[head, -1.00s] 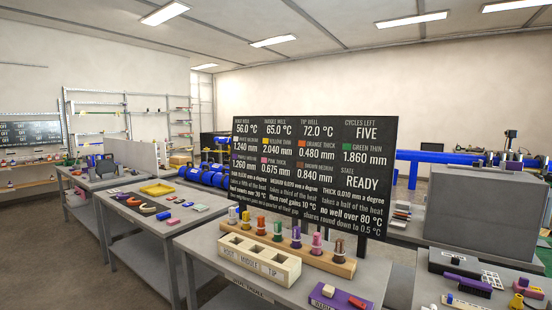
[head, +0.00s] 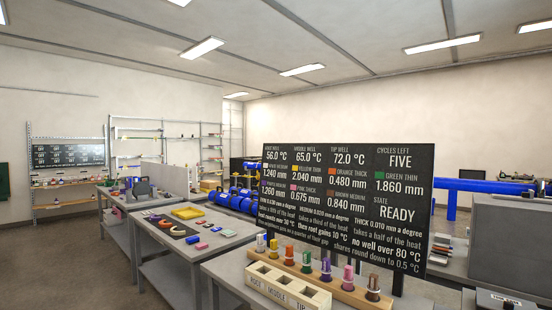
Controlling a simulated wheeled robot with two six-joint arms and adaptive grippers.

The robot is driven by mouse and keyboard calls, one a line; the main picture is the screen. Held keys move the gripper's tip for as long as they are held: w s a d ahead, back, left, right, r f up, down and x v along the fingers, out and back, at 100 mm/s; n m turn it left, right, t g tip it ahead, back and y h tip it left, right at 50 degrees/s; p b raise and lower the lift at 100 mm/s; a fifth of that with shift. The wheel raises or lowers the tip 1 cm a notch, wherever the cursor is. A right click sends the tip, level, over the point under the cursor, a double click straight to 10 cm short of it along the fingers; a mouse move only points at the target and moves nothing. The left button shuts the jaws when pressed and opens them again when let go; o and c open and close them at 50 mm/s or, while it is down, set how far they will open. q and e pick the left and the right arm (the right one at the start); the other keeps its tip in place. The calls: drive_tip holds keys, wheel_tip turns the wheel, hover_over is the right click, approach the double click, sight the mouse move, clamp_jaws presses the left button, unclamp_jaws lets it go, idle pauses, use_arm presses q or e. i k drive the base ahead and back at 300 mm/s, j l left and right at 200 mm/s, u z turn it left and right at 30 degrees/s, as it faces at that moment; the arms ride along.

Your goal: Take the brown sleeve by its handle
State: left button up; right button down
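The brown sleeve (head: 373,288) stands upright at the right end of a wooden rack (head: 330,287) on the cart, below the black display board. A pink sleeve (head: 347,277) stands just to its left, with several more coloured sleeves further left along the rack. The brown sleeve's handle is too small to make out clearly. Neither of my grippers shows in the head view.
A wooden block with wells (head: 288,286) marked root, middle and tip sits in front of the rack. The black board (head: 345,195) rises behind the rack.

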sight(373, 289)
drive_tip(key=i+z, duration=0.1)
drive_tip(key=z, duration=0.55)
drive_tip(key=i+j+z, duration=0.4)
drive_tip(key=j, duration=0.2)
drive_tip(key=i+j+z, duration=0.35)
drive_tip(key=j, duration=0.35)
drive_tip(key=i+j+z, duration=0.2)
drive_tip(key=j, duration=0.15)
